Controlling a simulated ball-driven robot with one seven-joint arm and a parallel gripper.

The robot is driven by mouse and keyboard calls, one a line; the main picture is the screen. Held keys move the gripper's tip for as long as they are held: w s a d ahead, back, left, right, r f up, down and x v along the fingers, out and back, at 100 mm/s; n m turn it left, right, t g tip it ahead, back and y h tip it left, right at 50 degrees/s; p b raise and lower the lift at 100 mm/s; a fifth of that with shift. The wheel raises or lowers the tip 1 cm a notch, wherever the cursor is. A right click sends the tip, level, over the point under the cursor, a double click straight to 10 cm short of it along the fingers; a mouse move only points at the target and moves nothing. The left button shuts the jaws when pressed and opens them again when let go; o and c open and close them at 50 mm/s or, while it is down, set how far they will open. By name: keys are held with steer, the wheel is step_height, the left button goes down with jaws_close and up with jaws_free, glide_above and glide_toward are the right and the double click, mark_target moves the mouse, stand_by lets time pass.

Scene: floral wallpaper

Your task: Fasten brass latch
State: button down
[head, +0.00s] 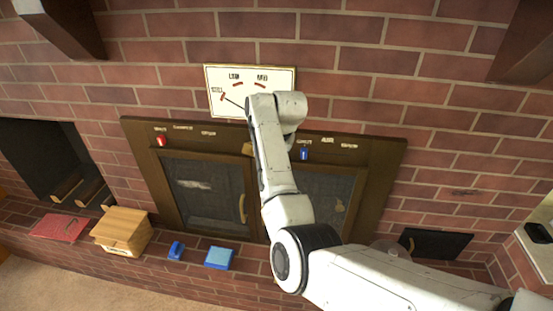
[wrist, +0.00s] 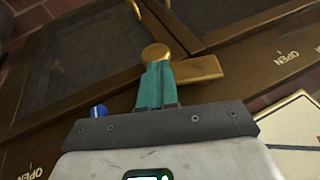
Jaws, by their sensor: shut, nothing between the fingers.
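The brass latch shows in the wrist view as a round knob (wrist: 155,53) with a flat bar (wrist: 200,70) reaching right along the frame. In the head view the latch (head: 247,149) is a small patch at the top between the two doors, partly hidden by my arm. The left glass door (head: 208,195) and right glass door (head: 322,195) look shut. My gripper (wrist: 156,75) has teal fingers, shut and empty, overlapping the latch beside its knob and bar. I cannot tell whether they touch it. My arm hides the fingers in the head view.
A blue lever (head: 304,154) and a red lever (head: 161,141) sit on the upper frame. A dial plate (head: 215,78) hangs above. A wooden box (head: 122,231), red item (head: 60,227) and blue blocks (head: 218,258) lie on the brick ledge.

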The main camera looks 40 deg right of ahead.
step_height(320, 180, down, 9)
steer(key=w+a+m+t+y+b, duration=0.1)
steer(key=m+t+y+b, duration=0.1)
steer(key=t+y+b, duration=0.4)
steer(key=t+b, duration=0.2)
steer(key=t, duration=0.2)
steer(key=shift+w+r, duration=0.2)
steer(key=shift+w, duration=0.1)
steer(key=shift+w+a+b, duration=0.1)
steer(key=shift+a+b, duration=0.05)
steer(key=shift+b, duration=0.15)
